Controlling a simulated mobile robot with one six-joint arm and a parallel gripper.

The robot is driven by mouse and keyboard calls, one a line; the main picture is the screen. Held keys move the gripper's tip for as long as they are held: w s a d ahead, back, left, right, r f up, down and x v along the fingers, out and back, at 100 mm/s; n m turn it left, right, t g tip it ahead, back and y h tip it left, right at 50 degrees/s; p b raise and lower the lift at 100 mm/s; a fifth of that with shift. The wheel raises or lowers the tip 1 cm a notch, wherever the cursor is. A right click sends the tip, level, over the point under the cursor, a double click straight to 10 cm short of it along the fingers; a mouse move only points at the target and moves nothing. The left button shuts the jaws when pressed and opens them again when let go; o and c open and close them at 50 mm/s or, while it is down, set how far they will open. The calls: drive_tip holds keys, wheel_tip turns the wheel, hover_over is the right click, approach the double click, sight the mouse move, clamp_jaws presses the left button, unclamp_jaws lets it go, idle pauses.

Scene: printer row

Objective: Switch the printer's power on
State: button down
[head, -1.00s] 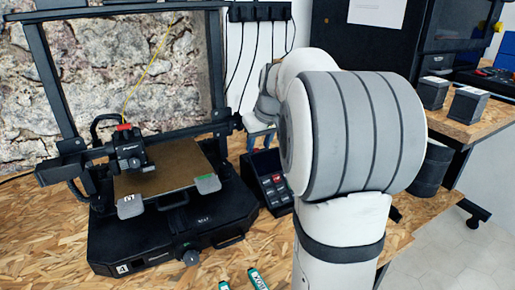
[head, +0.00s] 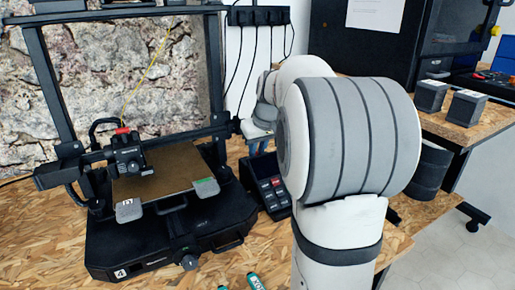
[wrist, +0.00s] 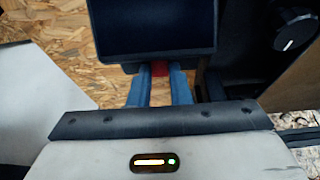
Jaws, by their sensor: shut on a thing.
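The printer (head: 175,225), black and marked 4, stands on the wooden bench at the left of the head view. My gripper (head: 263,147) reaches down behind this unit, partly hidden by my arm. In the wrist view my gripper (wrist: 160,76) has two blue fingers, shut on a small red part (wrist: 160,68) below a dark panel. The red part may be the power switch; most of it is hidden, and I cannot tell its position.
A dark knob (wrist: 294,28) is at the upper right of the wrist view. Power sockets with hanging cables (head: 258,16) are on the wall. Small boxes (head: 466,107) stand on the right bench. Green-white tubes (head: 256,281) lie at the bench front.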

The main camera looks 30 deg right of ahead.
drive_tip(key=shift+r+p, duration=0.15)
drive_tip(key=shift+p, duration=0.15)
drive_tip(key=shift+w+r+p, duration=0.1)
drive_tip(key=shift+r+p, duration=0.05)
drive_tip(key=shift+p, duration=0.4)
drive_tip(key=g+p, duration=0.1)
drive_tip(key=p, duration=0.1)
drive_tip(key=shift+w+r+p, duration=0.1)
drive_tip(key=shift+w+p, duration=0.05)
drive_tip(key=shift+p, duration=0.25)
drive_tip(key=shift+w+g+p, duration=0.1)
drive_tip(key=shift+g+p, duration=0.4)
drive_tip(key=shift+p, duration=0.7)
drive_tip(key=shift+w+f+g+p, duration=0.1)
drive_tip(key=shift+f+g+p, duration=0.2)
drive_tip(key=shift+p, duration=0.35)
drive_tip(key=c, duration=1.3)
unclamp_jaws()
drive_tip(key=shift+c, duration=0.2)
